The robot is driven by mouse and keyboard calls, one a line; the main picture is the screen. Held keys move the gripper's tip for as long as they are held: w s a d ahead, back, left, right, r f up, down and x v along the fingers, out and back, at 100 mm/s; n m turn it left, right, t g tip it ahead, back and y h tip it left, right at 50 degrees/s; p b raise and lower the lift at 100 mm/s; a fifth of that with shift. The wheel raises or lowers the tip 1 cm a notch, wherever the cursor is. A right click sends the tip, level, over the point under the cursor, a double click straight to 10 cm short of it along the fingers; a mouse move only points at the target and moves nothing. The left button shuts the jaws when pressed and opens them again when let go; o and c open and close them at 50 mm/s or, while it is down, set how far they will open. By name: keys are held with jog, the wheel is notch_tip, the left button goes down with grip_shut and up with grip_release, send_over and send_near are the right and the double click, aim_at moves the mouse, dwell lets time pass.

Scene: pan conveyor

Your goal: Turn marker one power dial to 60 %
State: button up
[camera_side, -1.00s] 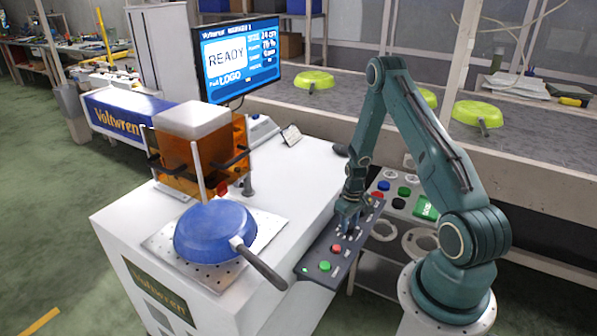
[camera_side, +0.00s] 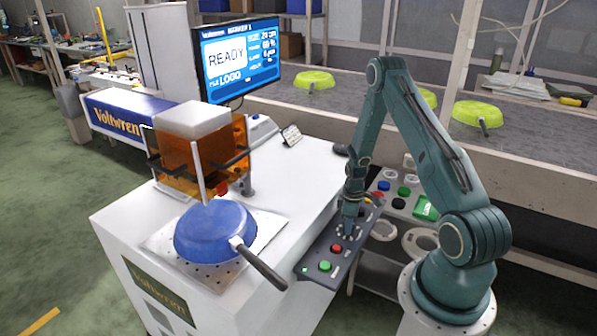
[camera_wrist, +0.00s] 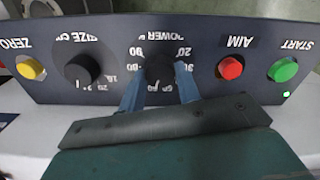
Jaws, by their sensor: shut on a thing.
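The black power dial (camera_wrist: 158,68) sits in the middle of the dark control panel (camera_wrist: 200,25), with white numbers around it, upside down in the wrist view. My gripper (camera_wrist: 159,90) is shut on the dial, one blue-grey finger on each side. The numbers below the dial are partly hidden by the fingers; a white mark shows near the 60 label, but is hard to read exactly. In the side view my gripper (camera_side: 348,226) points straight down onto the panel and hides the dial. The screen (camera_side: 240,60) reads MARKER 1 and READY; its percent value looks like 60 but is blurred.
On the panel, a size dial (camera_wrist: 82,70) and yellow zero button (camera_wrist: 30,68) lie left of the power dial. A red aim button (camera_wrist: 230,68) and green start button (camera_wrist: 283,70) lie right. A blue pan (camera_side: 215,232) rests on the perforated plate, its handle reaching near the panel.

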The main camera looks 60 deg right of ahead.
jog(key=o, duration=1)
jog(key=shift+r, duration=0.1)
jog(key=shift+r, duration=6.8)
